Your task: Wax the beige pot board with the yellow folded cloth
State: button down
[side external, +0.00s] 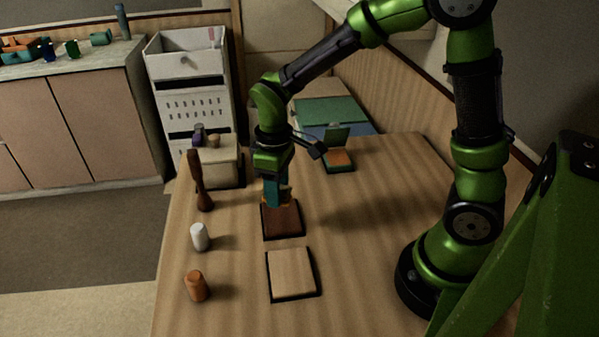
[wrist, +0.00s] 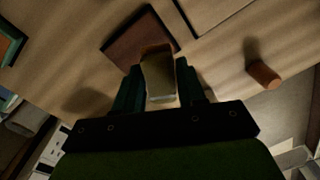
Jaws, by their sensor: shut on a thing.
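The beige pot board (side external: 290,274) lies flat on the table, a pale square with a dark edge. Part of it shows at the top of the wrist view (wrist: 208,12). My gripper (side external: 273,200) is over a dark reddish-brown board (side external: 284,222), just behind the beige one in the side view. In the wrist view my gripper (wrist: 160,85) is shut on a yellowish folded cloth (wrist: 158,72), which overlaps the near part of the brown board (wrist: 138,36). I cannot tell whether the cloth touches that board. The fingers mostly hide the cloth in the side view.
An orange-brown cylinder (side external: 196,286), a white cylinder (side external: 200,237) and a dark brown mill (side external: 199,180) stand along the table's left side. A dark green tray with an orange inside (side external: 339,159) lies behind. The table right of the boards is clear up to my base.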

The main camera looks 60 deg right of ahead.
aim_at(289, 269)
jog(key=s+a+n, duration=0.1)
jog(key=s+a, duration=0.2)
jog(key=s, duration=0.1)
jog(key=s+a+f+n, duration=0.1)
jog(key=s+a+n, duration=0.1)
jog(key=s+a, duration=0.1)
jog(key=s+a+f+n, duration=0.1)
jog(key=s+a+n, duration=0.1)
jog(key=s+a, duration=0.2)
jog(key=shift+s+a, duration=0.3)
jog(key=shift+a, duration=0.1)
jog(key=shift+d+f, duration=0.1)
jog(key=shift+f, duration=2.35)
jog(key=shift+f, duration=0.65)
jog(key=shift+w, duration=0.1)
jog(key=shift+w+d+r, duration=0.15)
jog(key=shift+w+d, duration=1.2)
